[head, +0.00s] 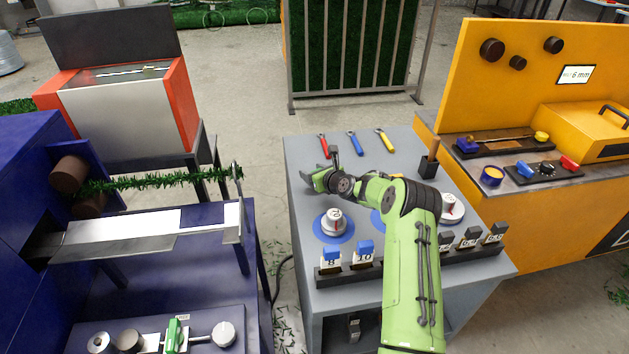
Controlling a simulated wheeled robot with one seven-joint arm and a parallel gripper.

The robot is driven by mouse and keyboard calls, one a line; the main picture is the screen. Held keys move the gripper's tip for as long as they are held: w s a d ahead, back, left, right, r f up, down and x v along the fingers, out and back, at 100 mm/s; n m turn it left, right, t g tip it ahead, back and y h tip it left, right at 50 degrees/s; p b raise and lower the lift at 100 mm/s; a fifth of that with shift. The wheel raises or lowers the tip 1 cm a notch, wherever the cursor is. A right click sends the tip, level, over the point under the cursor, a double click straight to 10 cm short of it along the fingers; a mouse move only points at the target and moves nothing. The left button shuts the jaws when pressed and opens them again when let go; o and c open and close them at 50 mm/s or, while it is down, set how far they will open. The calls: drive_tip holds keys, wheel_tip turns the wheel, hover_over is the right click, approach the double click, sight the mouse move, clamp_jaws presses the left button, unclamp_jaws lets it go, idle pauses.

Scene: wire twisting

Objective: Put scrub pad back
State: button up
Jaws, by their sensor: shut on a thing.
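My gripper (312,179) is above the left part of the grey table (300,158), behind a white dial knob (333,222) on a blue disc. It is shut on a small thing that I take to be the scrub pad. The fingers and my wrist hide most of it, so its shape and colour cannot be made out. I cannot tell whether it touches the table top. No other scrub pad can be made out in view.
Red, blue and yellow-handled tools (356,143) lie along the table's back. A black block with a brown handle (428,165) stands at the back right. A row of black holders (346,269) with blue and dark pieces lines the front. A yellow machine (540,80) adjoins on the right.

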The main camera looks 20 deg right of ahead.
drive_tip(key=shift+f, duration=1.25)
drive_tip(key=o, duration=1.1)
